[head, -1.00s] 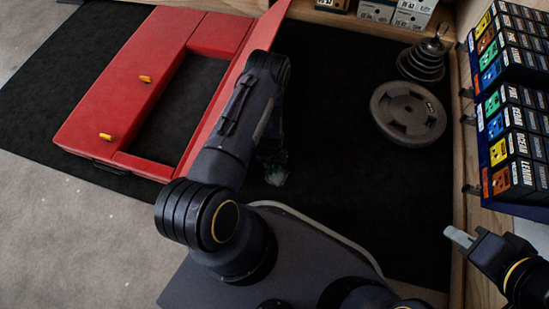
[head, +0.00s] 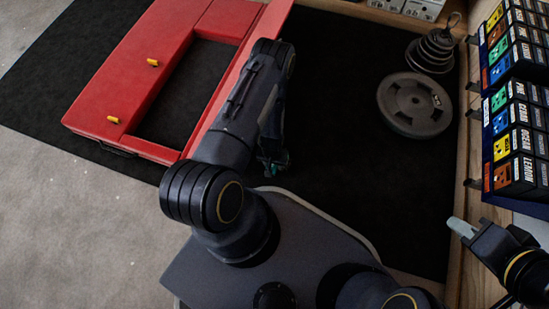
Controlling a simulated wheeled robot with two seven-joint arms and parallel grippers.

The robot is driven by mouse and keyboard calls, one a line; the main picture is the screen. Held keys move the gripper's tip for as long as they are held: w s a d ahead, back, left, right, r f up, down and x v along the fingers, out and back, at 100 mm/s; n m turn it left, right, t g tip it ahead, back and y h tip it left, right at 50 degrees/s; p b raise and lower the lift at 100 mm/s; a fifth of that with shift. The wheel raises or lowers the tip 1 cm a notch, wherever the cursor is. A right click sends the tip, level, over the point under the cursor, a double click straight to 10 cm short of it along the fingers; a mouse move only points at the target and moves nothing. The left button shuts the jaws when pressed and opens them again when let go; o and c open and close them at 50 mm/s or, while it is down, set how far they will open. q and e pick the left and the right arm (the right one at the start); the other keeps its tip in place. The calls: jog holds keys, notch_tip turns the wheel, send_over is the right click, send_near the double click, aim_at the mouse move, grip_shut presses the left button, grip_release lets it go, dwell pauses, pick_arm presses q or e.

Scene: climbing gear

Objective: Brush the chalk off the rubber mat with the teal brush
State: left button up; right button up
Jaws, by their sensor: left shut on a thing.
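The black rubber mat (head: 350,110) covers the floor in the middle of the head view. My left arm crosses over it, and its forearm hides most of my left gripper (head: 272,158). That gripper is shut on the teal brush (head: 275,166), of which only a small teal part shows low over the mat. Whether the bristles touch the mat is hidden. I cannot make out chalk on the visible mat. My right gripper (head: 462,228) is at the lower right, beside the wooden edge, with nothing visible in it; I cannot tell how far its fingers are apart.
A red frame-like pad (head: 115,85) with two yellow pieces lies at the left. A grey weight plate (head: 415,104) and a stack of smaller discs (head: 432,55) are at the upper right. A rack of coloured boxes (head: 515,120) stands along the right wall. The mat's right half is mostly clear.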

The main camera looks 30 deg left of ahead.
aim_at(276, 171)
pick_arm(q)
jog(key=shift+s+d, duration=0.25)
jog(key=shift+s, duration=1)
jog(key=shift+w+d+f, duration=0.1)
jog(key=shift+w+d, duration=0.05)
jog(key=shift+d, duration=0.4)
jog(key=shift+w+d+f, duration=0.1)
jog(key=shift+w+d, duration=0.05)
jog(key=shift+d, duration=0.35)
jog(key=shift+c, duration=0.3)
jog(key=shift+w+a+f+b, duration=0.1)
jog(key=shift+w+a+b, duration=0.05)
jog(key=shift+w+b, duration=0.4)
jog(key=shift+w+a+f+b, duration=0.1)
jog(key=shift+w+b, duration=0.2)
jog(key=shift+w, duration=0.45)
jog(key=shift+c, duration=0.8)
jog(key=shift+w+a+r+b, duration=0.15)
jog(key=shift+w+b, duration=0.15)
jog(key=shift+w, duration=0.25)
jog(key=shift+c, duration=1)
jog(key=shift+o, duration=0.2)
jog(key=shift+w+a+r, duration=0.1)
jog(key=shift+w+a, duration=0.1)
jog(key=shift+w, duration=0.45)
jog(key=shift+w+a, duration=0.2)
jog(key=shift+w, duration=0.45)
jog(key=shift+w+a, duration=0.15)
jog(key=shift+w, duration=0.55)
